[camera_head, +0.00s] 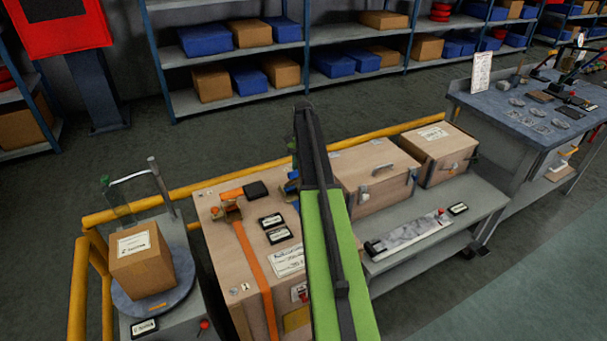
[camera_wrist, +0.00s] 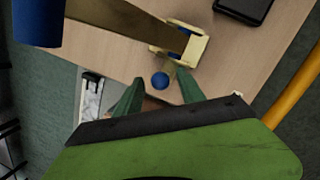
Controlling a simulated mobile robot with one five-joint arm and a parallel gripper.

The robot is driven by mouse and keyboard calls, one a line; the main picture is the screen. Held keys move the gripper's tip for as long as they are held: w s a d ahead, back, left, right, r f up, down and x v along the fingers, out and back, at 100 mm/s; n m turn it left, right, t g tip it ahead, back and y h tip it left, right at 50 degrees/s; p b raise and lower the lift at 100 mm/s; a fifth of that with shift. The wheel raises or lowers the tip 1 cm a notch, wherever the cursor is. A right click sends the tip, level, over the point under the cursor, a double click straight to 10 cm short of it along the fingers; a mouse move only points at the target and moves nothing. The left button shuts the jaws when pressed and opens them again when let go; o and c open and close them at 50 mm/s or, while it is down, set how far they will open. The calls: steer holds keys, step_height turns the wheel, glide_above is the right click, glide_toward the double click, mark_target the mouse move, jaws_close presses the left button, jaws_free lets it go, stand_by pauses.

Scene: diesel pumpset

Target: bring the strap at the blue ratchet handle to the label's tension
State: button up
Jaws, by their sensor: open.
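The blue ratchet handle (camera_head: 291,187) shows only as small blue bits on the wooden crate (camera_head: 215,235), mostly hidden behind my arm. In the wrist view a blue cylinder (camera_wrist: 38,22) is at the upper left and a brown band or bar (camera_wrist: 135,18) runs to a pale yellow ratchet body (camera_wrist: 192,47). A small round blue part (camera_wrist: 160,81) lies just beyond and between my fingertips. My gripper (camera_wrist: 160,92) is open, its green fingers apart with nothing clearly held. I cannot tell whether it touches the blue part. A white paper label (camera_head: 287,260) lies on the crate; its text is unreadable.
An orange strap (camera_head: 255,265) with an orange handle (camera_head: 230,194) crosses the crate's left side. Two black displays (camera_head: 271,220) (camera_head: 279,235) lie between. A latched box (camera_head: 378,172) stands right, a carton on a turntable (camera_head: 142,262) left. A yellow rail (camera_head: 330,143) runs behind.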

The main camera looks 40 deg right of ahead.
steer(key=p+v, duration=1.4)
steer(key=v, duration=0.1)
steer(key=shift+r, duration=0.4)
